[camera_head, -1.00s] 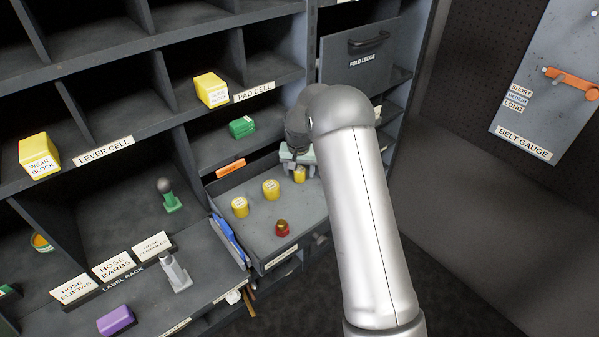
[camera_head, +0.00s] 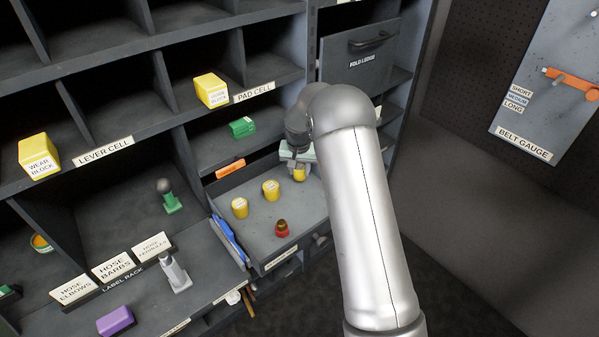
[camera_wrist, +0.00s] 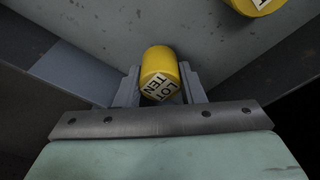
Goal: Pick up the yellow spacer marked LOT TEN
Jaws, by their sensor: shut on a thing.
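The yellow spacer marked LOT TEN (camera_wrist: 158,66) is in the middle of the wrist view, its label facing the camera. My gripper (camera_wrist: 158,88) is shut on it, with one grey finger on each side. In the head view the held spacer (camera_head: 299,174) shows just under my gripper (camera_head: 297,166), at the back right of the grey tray (camera_head: 262,261). I cannot tell whether the spacer is clear of the tray floor. Two other yellow spacers (camera_head: 240,208) (camera_head: 271,190) stand in the tray to the left; their labels are too small to read.
A red and brass part (camera_head: 282,229) stands near the tray's front. A blue item (camera_head: 229,240) lies along the tray's left side. An orange tag (camera_head: 230,169) and a green block (camera_head: 242,127) are behind. The FOLD LEDGE panel (camera_head: 358,75) is above right.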

